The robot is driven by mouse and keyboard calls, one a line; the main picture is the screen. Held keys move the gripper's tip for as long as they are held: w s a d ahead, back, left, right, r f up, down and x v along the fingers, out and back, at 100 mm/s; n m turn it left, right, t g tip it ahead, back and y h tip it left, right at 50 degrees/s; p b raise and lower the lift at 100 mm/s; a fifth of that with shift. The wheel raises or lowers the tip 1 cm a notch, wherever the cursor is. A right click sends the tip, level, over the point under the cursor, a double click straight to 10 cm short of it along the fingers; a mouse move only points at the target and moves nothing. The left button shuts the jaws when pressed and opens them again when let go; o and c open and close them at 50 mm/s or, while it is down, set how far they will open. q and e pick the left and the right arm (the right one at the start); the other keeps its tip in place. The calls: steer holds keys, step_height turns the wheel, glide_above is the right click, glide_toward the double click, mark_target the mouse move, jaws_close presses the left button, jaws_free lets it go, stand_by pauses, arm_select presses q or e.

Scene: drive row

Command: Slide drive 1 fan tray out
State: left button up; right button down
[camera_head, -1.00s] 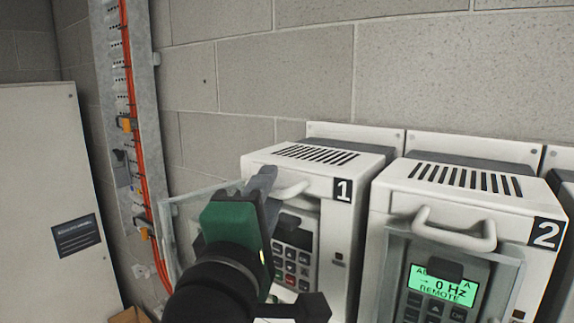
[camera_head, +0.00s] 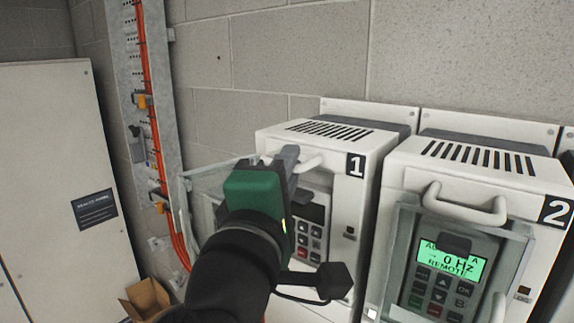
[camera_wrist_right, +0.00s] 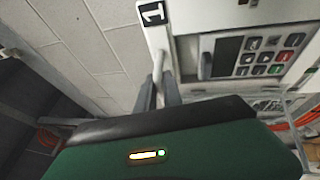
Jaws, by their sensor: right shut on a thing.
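Drive 1 (camera_head: 340,215) is a white box on the wall with a black "1" label. Its top (camera_head: 328,130) has dark slots, and a white handle (camera_head: 312,162) sits at its upper front. I cannot make out a gap around the fan tray. My right gripper (camera_head: 284,156), with a green body and grey fingers, is shut on the handle and hides its left part. In the right wrist view the handle (camera_wrist_right: 157,66) runs down between the fingers (camera_wrist_right: 160,95). Drive 1's keypad (camera_head: 308,236) is partly behind my gripper. My left gripper is not in view.
Drive 2 (camera_head: 480,170) stands close on the right, with its own handle and a lit green display. A clear door (camera_head: 205,180) stands open left of drive 1. Orange cables (camera_head: 150,80) run down a metal channel. A cardboard box (camera_head: 147,298) lies low at left.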

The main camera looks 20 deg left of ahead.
steer(key=shift+a, duration=0.2)
steer(key=shift+a+y, duration=0.1)
steer(key=shift+y, duration=0.2)
stand_by(0.4)
steer(key=shift+s, duration=0.1)
